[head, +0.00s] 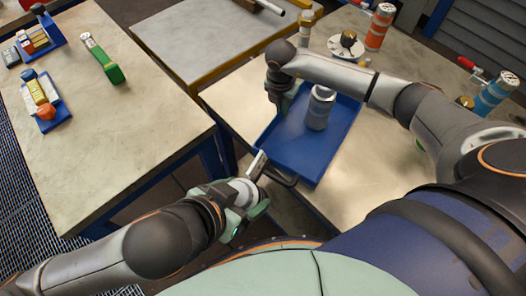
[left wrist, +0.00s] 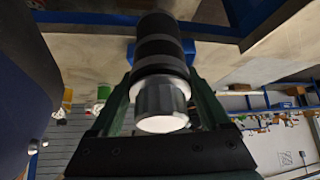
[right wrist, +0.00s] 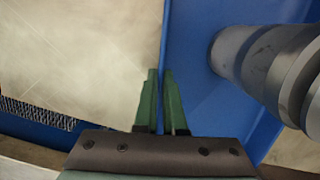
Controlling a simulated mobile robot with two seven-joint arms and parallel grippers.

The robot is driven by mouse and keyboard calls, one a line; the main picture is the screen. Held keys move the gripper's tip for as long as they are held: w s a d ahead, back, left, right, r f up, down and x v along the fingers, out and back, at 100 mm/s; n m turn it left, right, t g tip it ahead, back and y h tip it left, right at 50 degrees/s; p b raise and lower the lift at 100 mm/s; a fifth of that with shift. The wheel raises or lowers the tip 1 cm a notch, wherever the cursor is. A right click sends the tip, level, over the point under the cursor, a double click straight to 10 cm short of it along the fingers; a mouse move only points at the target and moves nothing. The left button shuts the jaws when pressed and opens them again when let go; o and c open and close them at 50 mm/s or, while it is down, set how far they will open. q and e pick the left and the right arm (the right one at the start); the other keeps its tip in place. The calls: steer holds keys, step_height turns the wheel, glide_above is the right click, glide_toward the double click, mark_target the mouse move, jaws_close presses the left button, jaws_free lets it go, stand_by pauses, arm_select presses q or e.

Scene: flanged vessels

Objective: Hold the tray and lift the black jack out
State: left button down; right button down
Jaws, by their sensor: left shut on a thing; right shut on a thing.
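The blue tray (head: 290,147) lies on the table at centre right. My right gripper (head: 276,108) is shut on its left wall; the right wrist view shows both fingers (right wrist: 160,85) pinching the wall (right wrist: 166,40). A grey, banded cylinder (head: 319,107) stands inside the tray, also visible in the right wrist view (right wrist: 265,65). My left gripper (head: 246,190) is shut on the black jack (left wrist: 160,50), a dark banded cylinder with a metallic collar and white end. In the head view the jack (head: 258,164) is outside the tray, left of its front handle.
A worktable (head: 120,150) on the left holds a green tool (head: 102,60) and a small blue tray (head: 42,110). Orange (head: 379,28) and blue (head: 494,95) banded vessels stand beyond my right arm. A gap separates the left worktable from the tray's table.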

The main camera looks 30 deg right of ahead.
arm_select(q)
steer(key=shift+s+a+r+y, duration=0.3)
steer(key=shift+a+r, duration=0.05)
steer(key=shift+r, duration=0.05)
steer(key=shift+s+a+r+g+y, duration=0.2)
steer(key=shift+s+a+g+y, duration=0.15)
steer(key=shift+a, duration=0.25)
steer(key=shift+s+a+r+g+y, duration=0.2)
steer(key=shift+s+a+r+y, duration=0.1)
steer(key=shift+a+y, duration=0.2)
steer(key=shift+s+a+r+g+y, duration=0.15)
steer(key=shift+s+a+g+y, duration=0.15)
steer(key=shift+a, duration=0.35)
arm_select(e)
steer(key=c, duration=0.9)
jaws_free()
steer(key=shift+r, duration=0.15)
steer(key=r, duration=0.4)
steer(key=a+r, duration=0.1)
steer(key=r, duration=0.2)
steer(key=s+r, duration=0.1)
steer(key=r, duration=0.3)
steer(key=shift+a+r, duration=0.25)
steer(key=shift+r, duration=0.05)
